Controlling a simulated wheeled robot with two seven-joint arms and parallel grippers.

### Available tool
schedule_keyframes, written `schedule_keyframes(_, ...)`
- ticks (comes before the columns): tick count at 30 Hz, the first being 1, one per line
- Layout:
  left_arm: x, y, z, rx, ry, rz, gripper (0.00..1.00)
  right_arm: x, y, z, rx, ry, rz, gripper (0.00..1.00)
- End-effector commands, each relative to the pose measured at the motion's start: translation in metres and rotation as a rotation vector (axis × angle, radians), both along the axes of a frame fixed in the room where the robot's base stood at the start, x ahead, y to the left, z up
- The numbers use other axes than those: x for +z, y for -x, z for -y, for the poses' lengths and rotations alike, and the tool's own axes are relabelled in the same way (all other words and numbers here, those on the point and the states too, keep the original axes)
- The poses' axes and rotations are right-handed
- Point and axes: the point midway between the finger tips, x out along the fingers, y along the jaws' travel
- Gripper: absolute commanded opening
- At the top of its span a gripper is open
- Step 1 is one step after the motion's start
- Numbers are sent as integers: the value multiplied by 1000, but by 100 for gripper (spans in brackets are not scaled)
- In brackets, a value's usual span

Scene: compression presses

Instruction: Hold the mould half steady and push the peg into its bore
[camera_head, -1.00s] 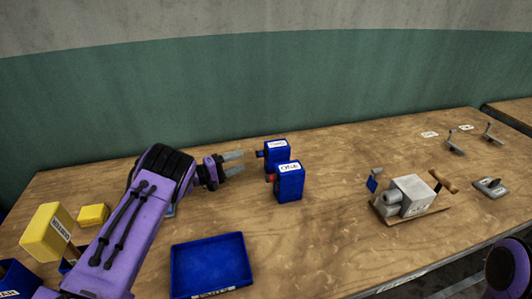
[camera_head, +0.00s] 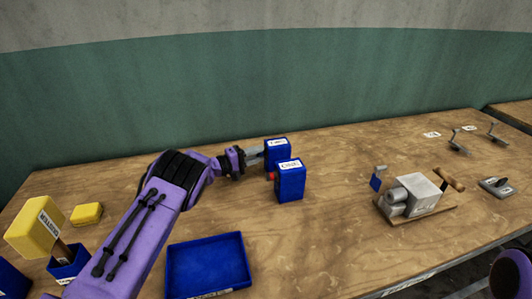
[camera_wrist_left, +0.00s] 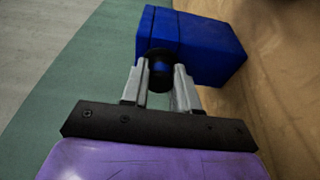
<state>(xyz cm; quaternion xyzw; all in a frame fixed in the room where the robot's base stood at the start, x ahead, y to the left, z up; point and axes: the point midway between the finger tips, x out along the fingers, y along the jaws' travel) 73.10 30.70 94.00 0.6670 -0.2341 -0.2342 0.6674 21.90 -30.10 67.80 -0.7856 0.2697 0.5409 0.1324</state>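Two blue blocks with white labels stand upright near the middle of the table. The far block (camera_head: 278,156) has a dark round knob or peg (camera_wrist_left: 161,70) on its left side. The near block (camera_head: 290,183), labelled ONE, has a red knob (camera_head: 271,176) on its left. My left gripper (camera_head: 256,155) is at the far block's left side. In the left wrist view its fingers (camera_wrist_left: 161,82) lie on either side of the dark peg; whether they press on it is unclear. I cannot tell which piece is the mould half. My right gripper is out of view.
A blue tray (camera_head: 208,291) lies front left. Beside it are a yellow labelled block on a wooden handle (camera_head: 34,224) and a small yellow block (camera_head: 86,213). A grey press (camera_head: 418,192) on a wooden board stands at right. Bare table separates it from the blue blocks.

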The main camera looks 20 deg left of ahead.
Motion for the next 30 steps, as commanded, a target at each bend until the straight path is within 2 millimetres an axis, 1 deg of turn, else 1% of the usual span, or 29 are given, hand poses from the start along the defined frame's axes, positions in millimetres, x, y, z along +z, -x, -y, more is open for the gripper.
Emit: schedule_keyframes(30, 0, 16, -22, 1, 0, 0, 0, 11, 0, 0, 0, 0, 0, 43)
